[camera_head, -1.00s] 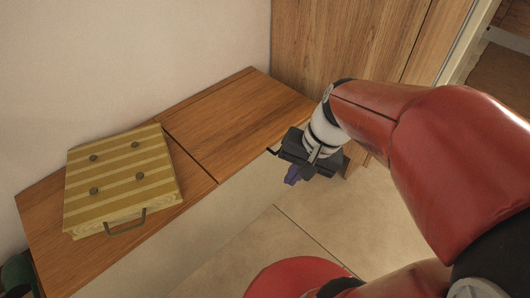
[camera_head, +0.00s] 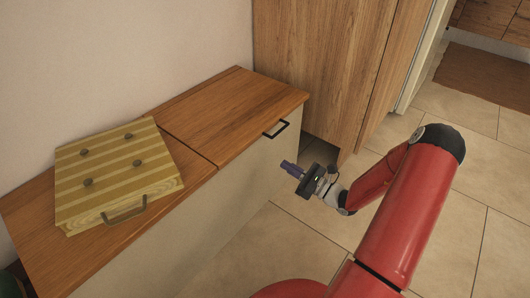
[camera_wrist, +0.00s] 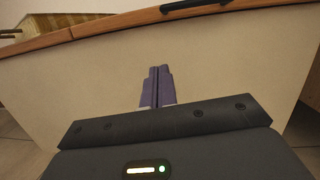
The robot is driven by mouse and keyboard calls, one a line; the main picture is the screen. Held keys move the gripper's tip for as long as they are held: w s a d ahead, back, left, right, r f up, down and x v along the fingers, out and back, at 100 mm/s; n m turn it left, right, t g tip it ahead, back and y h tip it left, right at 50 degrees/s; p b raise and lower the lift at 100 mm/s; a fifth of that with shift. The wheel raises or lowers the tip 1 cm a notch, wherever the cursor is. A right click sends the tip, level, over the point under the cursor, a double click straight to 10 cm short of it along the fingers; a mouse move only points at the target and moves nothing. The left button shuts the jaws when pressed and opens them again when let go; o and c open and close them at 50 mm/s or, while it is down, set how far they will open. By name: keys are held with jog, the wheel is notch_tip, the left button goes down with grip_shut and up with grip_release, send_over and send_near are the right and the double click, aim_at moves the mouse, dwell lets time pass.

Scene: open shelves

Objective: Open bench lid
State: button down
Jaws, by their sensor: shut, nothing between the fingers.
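The bench has a pale front and a brown wooden top in two panels. Its right panel, a lid (camera_head: 232,108), lies flat and closed, with a dark handle (camera_head: 276,129) at its front edge. The handle also shows at the top of the wrist view (camera_wrist: 194,5). My gripper (camera_head: 290,168) is in front of the bench, below and slightly right of the handle, and apart from it. Its purple fingers (camera_wrist: 158,86) are shut together with nothing between them and point at the bench front (camera_wrist: 215,70).
A striped yellow-green box (camera_head: 113,172) with a handle and several dark knobs lies on the left panel (camera_head: 30,215). A tall wooden cabinet (camera_head: 315,60) stands at the bench's right end. The tiled floor (camera_head: 480,205) to the right is clear.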

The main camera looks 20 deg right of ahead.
aim_at(261, 145)
jog(key=w+a, duration=0.1)
jog(key=w, duration=0.1)
jog(key=w+a+m+t+h, duration=0.1)
jog(key=w+a, duration=0.1)
jog(key=w, duration=0.1)
jog(key=w+a+m+b, duration=0.1)
jog(key=w, duration=0.2)
jog(key=shift+w+a+r+t, duration=0.15)
jog(key=shift+a+r+t, duration=0.1)
jog(key=shift+r+t, duration=0.05)
jog(key=shift+d+r, duration=0.15)
jog(key=shift+r, duration=1.85)
